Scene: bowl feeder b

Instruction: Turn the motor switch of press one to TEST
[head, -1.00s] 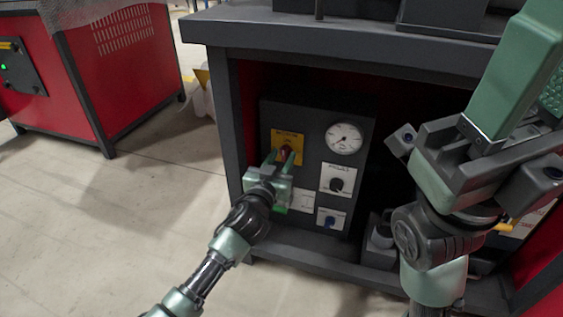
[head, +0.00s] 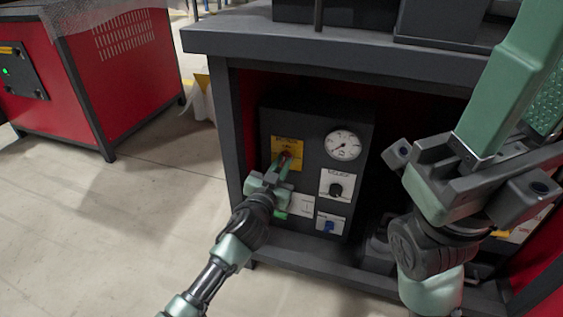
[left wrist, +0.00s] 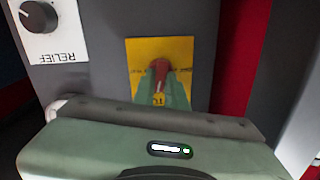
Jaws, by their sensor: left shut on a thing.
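The motor switch is a red handle (head: 285,155) on a yellow plate (head: 290,143) at the upper left of the dark control panel (head: 318,122). My left gripper (head: 279,166) reaches the plate from below, its green fingers shut on the red handle. In the left wrist view the red handle (left wrist: 159,73) stands between the fingers, in front of the yellow plate (left wrist: 183,49). The markings on the plate are too blurred to read, so the switch position is unclear. My right gripper (head: 515,85) is large at the right, away from the panel; its fingertips are not clearly shown.
A round gauge (head: 343,145), a black RELIEF knob (head: 336,189) and a blue knob (head: 329,226) share the panel. The press frame's left post (head: 231,130) and top edge (head: 330,56) border the opening. Floor is clear at left, before another red machine (head: 110,80).

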